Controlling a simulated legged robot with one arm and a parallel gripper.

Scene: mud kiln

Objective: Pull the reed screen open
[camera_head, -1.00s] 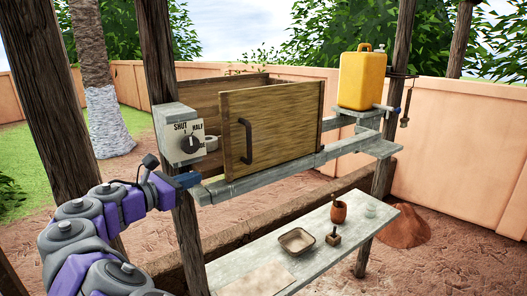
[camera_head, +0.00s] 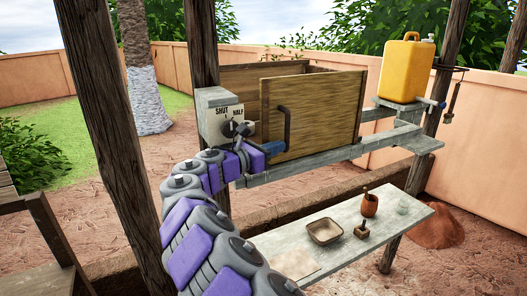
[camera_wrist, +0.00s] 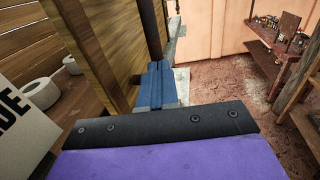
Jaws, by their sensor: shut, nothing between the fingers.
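The reed screen (camera_head: 335,108) is an upright yellow-brown panel across the front of a wooden box. It covers most of the front and leaves a gap at the left. A dark vertical handle (camera_head: 287,122) stands near its left side. My blue gripper (camera_head: 274,148) is shut and empty at the handle's lower end, in front of the panel. In the wrist view the blue fingers (camera_wrist: 158,85) are together, with the handle (camera_wrist: 151,30) rising just beyond them and the screen (camera_wrist: 103,45) to the left. Whether they touch the handle I cannot tell.
A dial box (camera_head: 213,118) marked SHUT and HALF is left of the screen, beside a dark post. White ring-shaped items (camera_wrist: 40,92) sit inside the box. A yellow jerrycan (camera_head: 405,70) stands right.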

